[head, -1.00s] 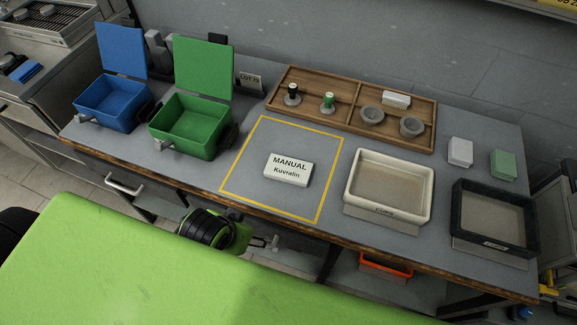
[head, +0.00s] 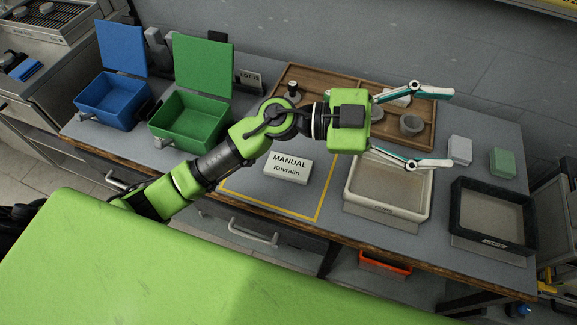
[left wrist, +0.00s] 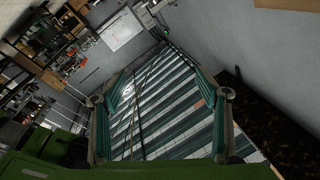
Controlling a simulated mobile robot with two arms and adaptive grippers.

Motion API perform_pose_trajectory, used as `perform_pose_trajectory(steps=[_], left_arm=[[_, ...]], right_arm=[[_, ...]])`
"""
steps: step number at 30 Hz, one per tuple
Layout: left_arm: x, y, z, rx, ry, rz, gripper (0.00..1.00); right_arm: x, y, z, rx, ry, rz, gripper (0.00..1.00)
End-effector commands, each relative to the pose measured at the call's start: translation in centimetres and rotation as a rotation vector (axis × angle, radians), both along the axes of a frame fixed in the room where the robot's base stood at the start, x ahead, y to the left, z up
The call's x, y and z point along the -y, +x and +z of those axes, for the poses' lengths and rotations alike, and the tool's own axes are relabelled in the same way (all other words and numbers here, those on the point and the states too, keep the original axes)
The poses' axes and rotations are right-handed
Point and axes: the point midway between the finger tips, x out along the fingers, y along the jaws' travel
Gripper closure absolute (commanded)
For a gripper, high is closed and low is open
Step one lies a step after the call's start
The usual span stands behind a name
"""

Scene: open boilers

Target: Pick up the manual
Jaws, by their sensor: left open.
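The manual (head: 288,168) is a small white block labelled "MANUAL Kuvralin". It lies flat inside the yellow outlined square on the grey workbench. My left arm reaches in over the bench from the left. My left gripper (head: 432,126) is open and empty, with its fingers spread and pointing right. It is up and to the right of the manual, above the wooden tray and the cream tray. In the left wrist view the two fingers (left wrist: 160,95) are wide apart with nothing between them, and the manual does not show. My right gripper is not in view.
Open blue (head: 112,101) and green (head: 187,124) boxes stand at left. A wooden tray (head: 328,78) with small items is behind. A cream tray (head: 388,206) and a black tray (head: 494,243) are at right, near white (head: 459,150) and green (head: 503,163) blocks.

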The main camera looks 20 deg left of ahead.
Motion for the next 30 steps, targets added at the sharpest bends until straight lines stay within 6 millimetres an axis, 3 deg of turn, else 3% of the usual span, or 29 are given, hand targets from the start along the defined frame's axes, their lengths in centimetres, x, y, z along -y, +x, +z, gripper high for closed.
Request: perform_pose_trajectory(steps=[2,5,6,9,12,15,18,23,30], left_arm=[[0.3,-1.2,-4.7,-0.019,0.252,-0.125,0.32],[-2.6,-1.1,-11.3,-0.101,0.604,-0.195,0.32],[-4.6,-0.6,-13.6,-0.145,0.748,-0.19,0.32],[-11.0,1.5,-17.6,-0.267,1.077,-0.114,0.32],[-17.5,3.5,-19.2,-0.383,1.331,0.02,0.32],[-22.5,4.9,-19.2,-0.475,1.496,0.153,0.32],[-25.5,5.6,-18.9,-0.532,1.584,0.241,0.32],[-26.7,5.7,-20.1,-0.561,1.623,0.279,0.32],[-26.6,5.6,-24.9,-0.559,1.62,0.275,0.32]], right_arm=[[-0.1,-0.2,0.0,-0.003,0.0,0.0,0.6],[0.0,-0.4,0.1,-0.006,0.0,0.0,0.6],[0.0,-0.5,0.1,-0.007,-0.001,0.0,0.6],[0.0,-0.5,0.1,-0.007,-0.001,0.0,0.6],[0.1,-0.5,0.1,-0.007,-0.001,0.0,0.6],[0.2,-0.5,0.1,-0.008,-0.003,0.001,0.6],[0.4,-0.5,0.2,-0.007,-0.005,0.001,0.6],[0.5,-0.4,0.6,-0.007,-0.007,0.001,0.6],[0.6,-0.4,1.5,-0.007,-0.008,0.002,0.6]])
